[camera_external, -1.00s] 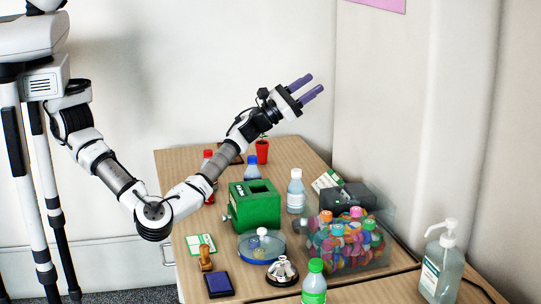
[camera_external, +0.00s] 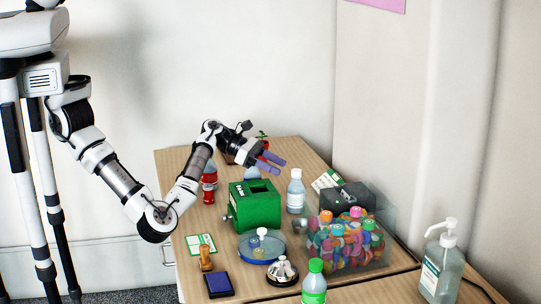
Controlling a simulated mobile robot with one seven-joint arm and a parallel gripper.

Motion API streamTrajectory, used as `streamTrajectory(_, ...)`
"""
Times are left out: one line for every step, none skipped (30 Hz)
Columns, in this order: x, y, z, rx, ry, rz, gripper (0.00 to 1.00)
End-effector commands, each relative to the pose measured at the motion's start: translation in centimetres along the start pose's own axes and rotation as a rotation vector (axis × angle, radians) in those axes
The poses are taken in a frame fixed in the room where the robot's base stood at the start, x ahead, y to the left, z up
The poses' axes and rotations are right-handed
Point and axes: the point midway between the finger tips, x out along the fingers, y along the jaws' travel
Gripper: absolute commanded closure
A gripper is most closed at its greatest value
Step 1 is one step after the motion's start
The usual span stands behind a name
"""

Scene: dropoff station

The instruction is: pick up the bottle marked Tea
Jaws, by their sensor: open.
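Several bottles stand upright on the wooden table, and I cannot read Tea on any of them. A red bottle (camera_external: 209,184) stands left of the green box. A blue-capped bottle (camera_external: 252,173) stands behind that box, partly hidden. A clear bottle with a white cap (camera_external: 296,193) stands right of the box. A green-capped bottle (camera_external: 314,285) is at the near edge. My gripper (camera_external: 279,165), with purple fingers, is open and empty. It is low over the far part of the table, near the blue-capped bottle and the white-capped bottle, apart from the white-capped one.
The green box (camera_external: 254,208) stands mid-table. A clear bin of colourful bottles (camera_external: 345,240), a dark box (camera_external: 348,196) and a pump bottle (camera_external: 442,262) are on the right. A blue round dish (camera_external: 262,248), a stamp (camera_external: 205,258) and an ink pad (camera_external: 219,284) lie in front.

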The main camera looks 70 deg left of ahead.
Motion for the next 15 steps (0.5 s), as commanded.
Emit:
streamTrajectory(1.0, -0.1, 0.2, 0.000, 0.001, -0.004, 0.49)
streamTrajectory(1.5, -0.1, 0.2, 0.001, 0.001, -0.004, 0.49)
streamTrajectory(2.2, -0.1, 0.2, 0.001, 0.000, -0.003, 0.49)
streamTrajectory(2.6, -0.1, 0.2, 0.002, 0.000, -0.003, 0.49)
streamTrajectory(3.0, -0.1, 0.2, 0.002, -0.001, -0.002, 0.49)
streamTrajectory(3.4, -0.1, 0.1, 0.002, -0.001, -0.002, 0.49)
streamTrajectory(3.6, -0.1, 0.1, 0.002, -0.001, -0.002, 0.49)
streamTrajectory(3.8, -0.1, 0.1, 0.002, -0.001, -0.001, 0.49)
streamTrajectory(4.0, -0.1, 0.1, 0.002, -0.002, -0.001, 0.49)
streamTrajectory(4.1, -0.1, 0.2, 0.002, -0.001, -0.001, 0.49)
streamTrajectory(4.3, -0.1, 0.2, 0.002, -0.002, -0.002, 0.49)
streamTrajectory(4.7, -0.2, 0.3, 0.002, -0.002, -0.002, 0.49)
streamTrajectory(5.1, -0.2, 0.4, 0.002, -0.001, -0.003, 0.49)
streamTrajectory(5.5, -0.3, 0.5, 0.002, -0.001, -0.004, 0.49)
streamTrajectory(6.2, -0.4, 0.6, 0.002, -0.001, -0.004, 0.49)
